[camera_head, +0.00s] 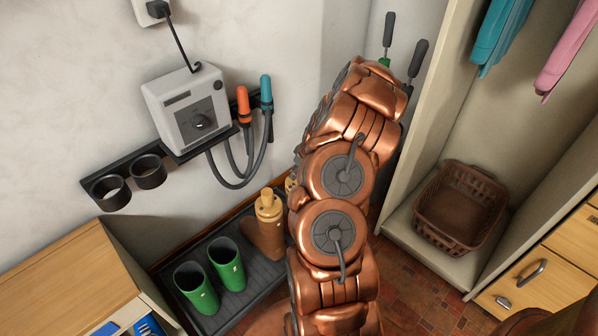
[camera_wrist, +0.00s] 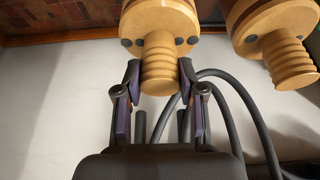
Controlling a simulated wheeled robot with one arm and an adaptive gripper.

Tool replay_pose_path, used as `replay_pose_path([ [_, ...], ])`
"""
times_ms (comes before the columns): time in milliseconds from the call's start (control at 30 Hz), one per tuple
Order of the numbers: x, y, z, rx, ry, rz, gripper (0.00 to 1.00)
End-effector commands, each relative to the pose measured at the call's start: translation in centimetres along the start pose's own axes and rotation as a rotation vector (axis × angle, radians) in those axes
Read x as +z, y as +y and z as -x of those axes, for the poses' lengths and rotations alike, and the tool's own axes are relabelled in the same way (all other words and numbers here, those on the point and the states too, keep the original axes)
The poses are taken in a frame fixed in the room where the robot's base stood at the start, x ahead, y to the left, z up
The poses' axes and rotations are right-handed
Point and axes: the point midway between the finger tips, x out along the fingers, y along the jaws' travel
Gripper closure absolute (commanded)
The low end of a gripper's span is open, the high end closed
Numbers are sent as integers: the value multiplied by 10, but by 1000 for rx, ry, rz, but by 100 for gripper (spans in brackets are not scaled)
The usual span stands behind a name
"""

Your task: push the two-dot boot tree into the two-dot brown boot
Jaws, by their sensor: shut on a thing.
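My gripper (camera_wrist: 159,70) is shut on the ribbed knob of a pale wooden boot tree (camera_wrist: 160,20) in the wrist view. Dark dots show in pairs on the tree's round face, on both sides of the knob. In the head view, a boot tree (camera_head: 268,204) stands in a brown boot (camera_head: 264,238) left of my arm. A sliver of another tree (camera_head: 290,184) shows beside my arm. My arm hides my gripper and any boot below it; how deep the held tree sits cannot be seen.
Green boots (camera_head: 228,265) stand on the dark tray (camera_head: 250,272). Hoses (camera_head: 240,172) hang from a grey wall unit (camera_head: 188,112); a hose (camera_wrist: 240,105) passes close to my gripper. A wooden cabinet (camera_head: 70,275) is at left, a brown basket (camera_head: 460,205) at right.

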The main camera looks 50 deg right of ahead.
Motion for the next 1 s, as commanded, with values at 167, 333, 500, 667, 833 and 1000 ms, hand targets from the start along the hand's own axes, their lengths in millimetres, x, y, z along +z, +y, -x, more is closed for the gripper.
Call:
replay_pose_path([
  [167, 0, 0, -1, 0, 0, 0, 100],
  [333, 0, 0, -1, 0, 0, 0, 51],
  [500, 0, 0, -1, 0, 0, 0, 33],
  [667, 0, 0, -1, 0, -1, 1, 32],
  [833, 0, 0, 0, 0, 0, 0, 32],
  [1000, 0, 1, 10, 1, 2, 0, 32],
])
